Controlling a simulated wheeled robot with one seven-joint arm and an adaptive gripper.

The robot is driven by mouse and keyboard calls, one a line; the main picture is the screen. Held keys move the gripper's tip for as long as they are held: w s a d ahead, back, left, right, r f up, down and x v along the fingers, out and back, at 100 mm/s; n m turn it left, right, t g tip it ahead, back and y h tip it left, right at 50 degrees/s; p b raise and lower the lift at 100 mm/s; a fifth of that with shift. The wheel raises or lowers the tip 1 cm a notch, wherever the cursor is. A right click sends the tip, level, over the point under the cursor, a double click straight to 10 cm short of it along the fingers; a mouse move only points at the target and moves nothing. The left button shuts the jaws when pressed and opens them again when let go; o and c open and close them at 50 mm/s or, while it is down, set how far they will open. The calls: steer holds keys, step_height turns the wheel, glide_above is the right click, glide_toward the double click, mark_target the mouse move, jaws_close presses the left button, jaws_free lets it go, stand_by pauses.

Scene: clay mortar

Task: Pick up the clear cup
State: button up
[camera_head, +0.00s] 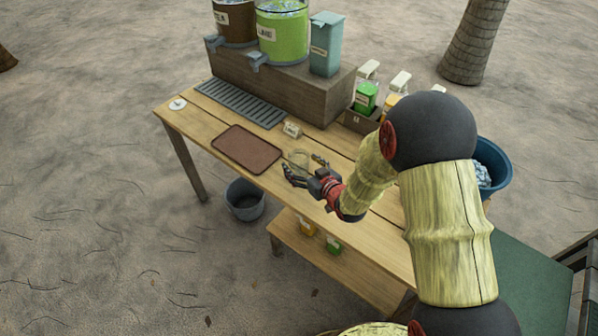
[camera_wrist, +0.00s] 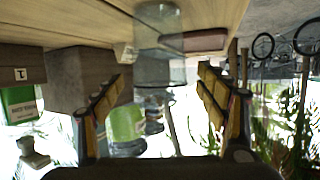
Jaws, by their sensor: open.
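The clear cup (camera_head: 299,158) stands upright on the wooden table, just right of the brown tray. My gripper (camera_head: 304,169) is open, low over the table, with its fingers spread toward the cup. In the upside-down wrist view, the see-through cup (camera_wrist: 158,40) shows at the top middle, in line with the gap between my gripper's fingertips (camera_wrist: 160,77). The fingers do not visibly grip it. I cannot tell how far the cup lies between them.
The brown tray (camera_head: 246,149) lies left of the cup, and a small label block (camera_head: 292,129) stands behind it. A bottle box (camera_head: 360,122) stands at the right.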

steer(key=shift+x, duration=1.2)
steer(key=shift+s, duration=0.1)
steer(key=shift+c, duration=0.2)
steer(key=c, duration=1.1)
steer(key=shift+c, duration=0.5)
steer(key=shift+r, duration=0.1)
